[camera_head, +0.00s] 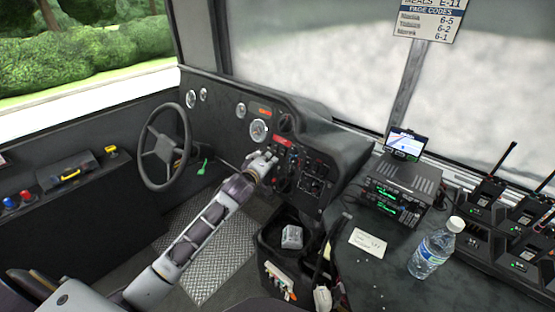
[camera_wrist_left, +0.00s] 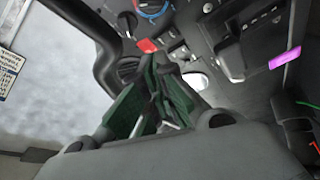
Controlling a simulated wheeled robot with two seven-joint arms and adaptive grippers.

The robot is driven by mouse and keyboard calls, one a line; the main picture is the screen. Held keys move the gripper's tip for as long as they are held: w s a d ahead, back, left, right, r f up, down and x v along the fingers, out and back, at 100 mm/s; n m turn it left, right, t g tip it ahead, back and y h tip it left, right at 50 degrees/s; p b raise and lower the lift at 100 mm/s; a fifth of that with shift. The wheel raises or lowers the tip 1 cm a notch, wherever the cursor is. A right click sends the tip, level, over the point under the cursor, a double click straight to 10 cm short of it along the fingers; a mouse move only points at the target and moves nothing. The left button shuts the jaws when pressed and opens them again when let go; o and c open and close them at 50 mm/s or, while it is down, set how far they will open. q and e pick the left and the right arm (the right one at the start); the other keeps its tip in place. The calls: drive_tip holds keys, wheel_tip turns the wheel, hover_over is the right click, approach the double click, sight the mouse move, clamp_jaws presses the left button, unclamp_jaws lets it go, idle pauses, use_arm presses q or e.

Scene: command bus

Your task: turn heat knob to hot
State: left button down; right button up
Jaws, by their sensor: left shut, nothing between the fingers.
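The dashboard panel (camera_head: 320,165) carries several knobs, switches and gauges. I cannot tell for certain which knob is the heat knob; its marking is too small to read. My left gripper (camera_head: 272,160) is at the panel, just below a red label (camera_head: 284,142), and covers part of the controls. In the left wrist view, the green fingers of my left gripper (camera_wrist_left: 160,62) are together and empty, their tips close to the panel. A red label (camera_wrist_left: 148,46) lies just beyond the tips. Whether the tips touch a control is hidden. My right gripper is not in view.
A steering wheel (camera_head: 162,146) stands left of my left arm. A radio stack (camera_head: 398,190), a water bottle (camera_head: 434,248) and handheld radios (camera_head: 485,195) stand on the right-hand counter. A bin (camera_head: 268,240) is below the panel.

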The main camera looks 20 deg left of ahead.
sight(285, 150)
use_arm(q)
drive_tip(key=shift+b+x, duration=0.5)
drive_tip(key=shift+x, duration=4.45)
drive_tip(key=shift+s+d+f, duration=0.4)
drive_tip(key=shift+s+d, duration=0.05)
drive_tip(key=shift+d, duration=0.25)
drive_tip(key=shift+s+d+f, duration=0.15)
drive_tip(key=shift+s+d, duration=0.05)
drive_tip(key=shift+d, duration=0.25)
drive_tip(key=shift+s+d+f, duration=0.2)
drive_tip(key=shift+s+d, duration=0.05)
drive_tip(key=shift+d, duration=0.15)
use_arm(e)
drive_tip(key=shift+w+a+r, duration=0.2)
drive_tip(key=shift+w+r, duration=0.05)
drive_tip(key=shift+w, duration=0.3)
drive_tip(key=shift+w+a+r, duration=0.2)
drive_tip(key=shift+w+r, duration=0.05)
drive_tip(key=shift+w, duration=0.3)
use_arm(q)
drive_tip(key=shift+m, duration=0.4)
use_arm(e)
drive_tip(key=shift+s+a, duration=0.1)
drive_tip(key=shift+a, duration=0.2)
